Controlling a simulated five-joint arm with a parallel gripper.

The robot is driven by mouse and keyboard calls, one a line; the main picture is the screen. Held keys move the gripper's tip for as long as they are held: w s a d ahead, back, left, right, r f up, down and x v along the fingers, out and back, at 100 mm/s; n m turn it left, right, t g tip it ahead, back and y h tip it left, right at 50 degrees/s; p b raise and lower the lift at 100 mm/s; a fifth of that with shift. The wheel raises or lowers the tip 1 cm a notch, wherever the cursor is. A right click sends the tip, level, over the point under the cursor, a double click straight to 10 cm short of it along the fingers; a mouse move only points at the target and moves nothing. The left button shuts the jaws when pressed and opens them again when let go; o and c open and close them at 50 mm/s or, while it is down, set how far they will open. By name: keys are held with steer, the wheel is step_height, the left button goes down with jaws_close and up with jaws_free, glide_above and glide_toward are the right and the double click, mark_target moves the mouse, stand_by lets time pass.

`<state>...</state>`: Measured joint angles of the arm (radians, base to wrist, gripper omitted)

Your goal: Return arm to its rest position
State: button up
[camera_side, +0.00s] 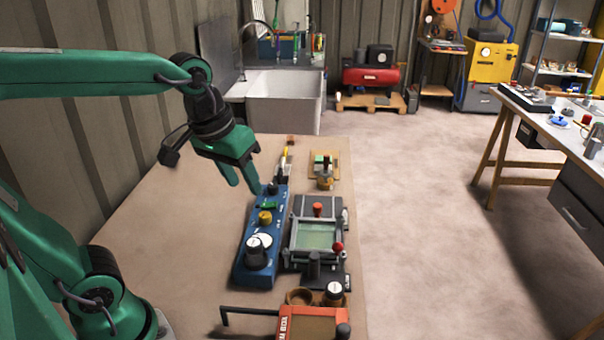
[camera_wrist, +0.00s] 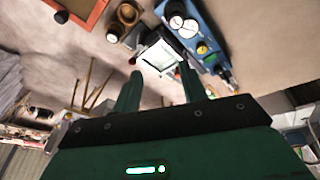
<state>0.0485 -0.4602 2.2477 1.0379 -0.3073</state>
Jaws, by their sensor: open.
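My gripper (camera_side: 241,177) is green, with its two fingers apart and nothing between them. It hangs above the far end of the blue control panel (camera_side: 257,220), a little to its left in the side view. I cannot tell the exact gap to the panel. In the wrist view the open fingers of my gripper (camera_wrist: 160,90) point towards the bench, and the blue panel (camera_wrist: 205,38) lies beyond the right finger. My arm reaches in from the left, raised over the bench.
A grey framed fixture with a greenish plate (camera_side: 316,236) stands right of the panel. An orange box (camera_side: 310,325) and small cups (camera_side: 300,297) sit near the front. A wooden block with a yellow piece (camera_side: 324,172) stands farther back. The bench's left part (camera_side: 180,235) is clear.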

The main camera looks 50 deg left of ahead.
steer(key=shift+s+a+f+m+t, duration=0.2)
steer(key=shift+s+f+m+t, duration=0.25)
steer(key=shift+s, duration=0.4)
steer(key=shift+s+a+f+m+t, duration=0.25)
steer(key=shift+s+m, duration=0.3)
steer(key=shift+s, duration=0.35)
steer(key=shift+s+a+f+m+t, duration=0.25)
steer(key=shift+s+f+m, duration=0.25)
steer(key=shift+s, duration=0.35)
steer(key=shift+o, duration=0.4)
steer(key=shift+w+r, duration=0.1)
